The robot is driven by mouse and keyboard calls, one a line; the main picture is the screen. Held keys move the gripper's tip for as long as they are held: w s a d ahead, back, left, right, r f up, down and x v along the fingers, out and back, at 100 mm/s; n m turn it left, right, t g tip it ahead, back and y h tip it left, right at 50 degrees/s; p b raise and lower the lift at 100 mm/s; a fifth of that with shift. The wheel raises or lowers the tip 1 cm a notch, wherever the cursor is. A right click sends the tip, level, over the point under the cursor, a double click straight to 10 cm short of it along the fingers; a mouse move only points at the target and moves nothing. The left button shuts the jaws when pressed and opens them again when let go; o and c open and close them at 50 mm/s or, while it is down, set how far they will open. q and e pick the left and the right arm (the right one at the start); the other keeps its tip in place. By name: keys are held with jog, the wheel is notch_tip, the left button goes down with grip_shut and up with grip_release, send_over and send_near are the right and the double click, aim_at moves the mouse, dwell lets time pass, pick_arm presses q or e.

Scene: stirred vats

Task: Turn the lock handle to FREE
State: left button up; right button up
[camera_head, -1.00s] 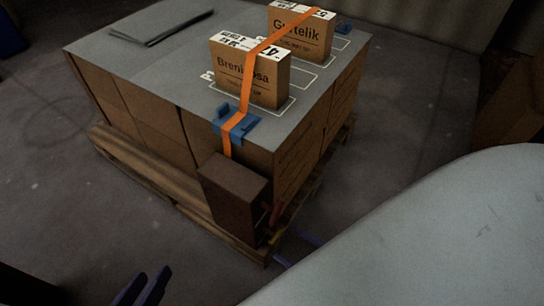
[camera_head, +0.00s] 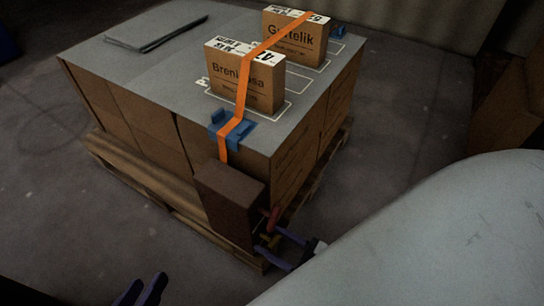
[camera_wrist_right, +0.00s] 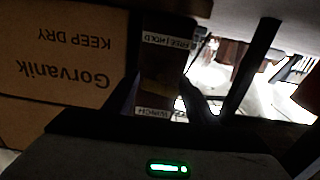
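The brown winch box (camera_head: 229,203) hangs at the near corner of the pallet load, below the orange strap. A red handle (camera_head: 274,217) sticks out of its right side, with a small yellow part (camera_head: 269,241) below it. In the right wrist view the dark box shows an upside-down FREE | HOLD label (camera_wrist_right: 168,41) and a WINCH label (camera_wrist_right: 152,111); the handle's setting is too dark to read. My right gripper (camera_head: 276,249) has its blue fingers apart, close to the yellow part; contact cannot be told. My left gripper (camera_head: 142,288) is open and empty at the bottom.
The orange strap (camera_head: 245,83) runs over two cartons, Breniksa-like (camera_head: 240,85) and Gurtelik (camera_head: 294,45), on the grey sheet (camera_head: 160,70). A blue corner piece (camera_head: 232,128) guides it. A wooden pallet (camera_head: 140,180) lies below. Floor at left is clear.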

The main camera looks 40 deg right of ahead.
jog(key=shift+n, duration=0.4)
jog(key=n, duration=0.4)
jog(key=shift+n, duration=0.4)
jog(key=n, duration=0.5)
jog(key=shift+s+n, duration=0.1)
jog(key=shift+n, duration=0.2)
jog(key=o, duration=0.9)
jog(key=v, duration=1)
jog(key=shift+s+d, duration=0.1)
jog(key=shift+d, duration=0.05)
